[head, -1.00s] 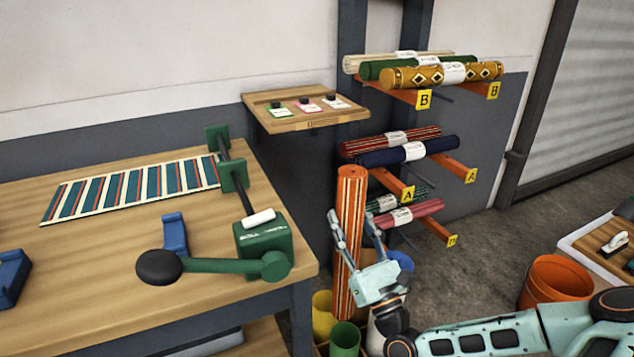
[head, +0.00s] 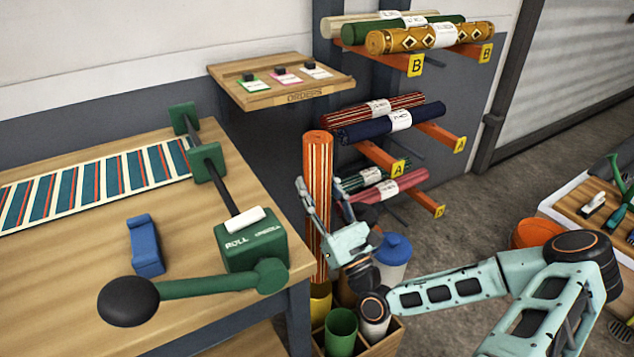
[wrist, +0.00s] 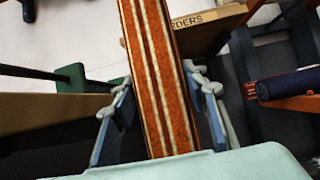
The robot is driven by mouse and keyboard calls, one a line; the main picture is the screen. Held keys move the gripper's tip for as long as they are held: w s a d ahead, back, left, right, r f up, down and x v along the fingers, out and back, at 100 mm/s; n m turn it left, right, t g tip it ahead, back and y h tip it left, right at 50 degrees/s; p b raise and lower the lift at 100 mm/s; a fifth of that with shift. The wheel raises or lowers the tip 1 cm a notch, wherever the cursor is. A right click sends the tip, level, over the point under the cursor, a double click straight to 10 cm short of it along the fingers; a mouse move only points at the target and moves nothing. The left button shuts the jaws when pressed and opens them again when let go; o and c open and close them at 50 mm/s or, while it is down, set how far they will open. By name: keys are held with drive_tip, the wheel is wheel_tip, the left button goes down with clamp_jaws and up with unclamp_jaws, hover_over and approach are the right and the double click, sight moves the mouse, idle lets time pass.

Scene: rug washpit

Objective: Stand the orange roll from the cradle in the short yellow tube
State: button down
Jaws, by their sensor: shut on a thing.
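The orange roll (head: 318,165) with cream stripes stands upright above the floor crate. My gripper (head: 316,207) is shut on it, with fingers on both sides below mid-length. The roll also fills the middle of the wrist view (wrist: 160,75) between my fingers. The short yellow tube (head: 321,304) stands in the crate, directly under the roll in the head view. The roll's lower end meets the tube's rim in the picture; I cannot tell whether it is inside or just above. A blue cradle (head: 146,246) on the bench is empty.
A green tube (head: 341,330) stands beside the yellow one in the wooden crate (head: 385,345), near a blue-lidded container (head: 393,255). The bench (head: 75,290) with a green crank roller (head: 250,245) is left. A rack of rolls (head: 390,160) stands close behind right.

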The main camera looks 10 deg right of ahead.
drive_tip(key=shift+f+b, duration=4.6)
drive_tip(key=shift+f, duration=5.25)
drive_tip(key=c, duration=1.1)
unclamp_jaws()
drive_tip(key=shift+f, duration=0.1)
wheel_tip(320, 180, up, 10)
drive_tip(key=shift+r, duration=0.1)
